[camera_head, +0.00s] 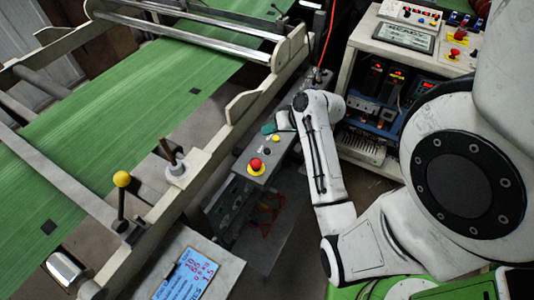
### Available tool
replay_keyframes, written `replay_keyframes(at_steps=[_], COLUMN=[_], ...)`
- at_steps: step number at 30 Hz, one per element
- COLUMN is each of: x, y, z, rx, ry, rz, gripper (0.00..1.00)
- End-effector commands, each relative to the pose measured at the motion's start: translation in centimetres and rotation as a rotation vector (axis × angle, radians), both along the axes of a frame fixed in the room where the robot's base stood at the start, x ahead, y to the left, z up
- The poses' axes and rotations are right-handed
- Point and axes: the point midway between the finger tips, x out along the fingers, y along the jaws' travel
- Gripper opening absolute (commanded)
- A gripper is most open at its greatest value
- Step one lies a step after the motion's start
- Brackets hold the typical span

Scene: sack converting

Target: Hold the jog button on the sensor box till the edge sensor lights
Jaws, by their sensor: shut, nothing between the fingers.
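A long grey box (241,181) with push buttons runs beside the web frame, and I take it for the sensor box. On its top are a red mushroom button (256,164) on a yellow ring, a dark button (266,152) and a yellow button (276,138). My gripper (268,128) is at the end of my bent white arm, over the far part of this box, with a teal tip showing. It looks shut and empty. I cannot tell whether it touches a button. Which button is the jog button is not readable. I cannot make out a lit edge sensor.
A green striped web (110,130) with dark square marks runs over rollers at left. Levers, one with a yellow knob (122,180), stand on the frame. A blue-lit display (188,275) is at the bottom. An open control cabinet (385,95) stands right of my arm.

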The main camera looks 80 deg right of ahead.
Motion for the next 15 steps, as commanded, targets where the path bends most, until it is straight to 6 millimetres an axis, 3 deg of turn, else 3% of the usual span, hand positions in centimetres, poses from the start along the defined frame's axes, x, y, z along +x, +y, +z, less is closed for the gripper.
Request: replay_keyframes(at_steps=[3, 15], x=[0.0, 0.0], y=[0.0, 0.0], z=[-2.1, -6.1], rx=[-0.001, 0.0], ry=[0.0, 0.0], rz=[-0.001, 0.0], gripper=[0.0, 0.0])
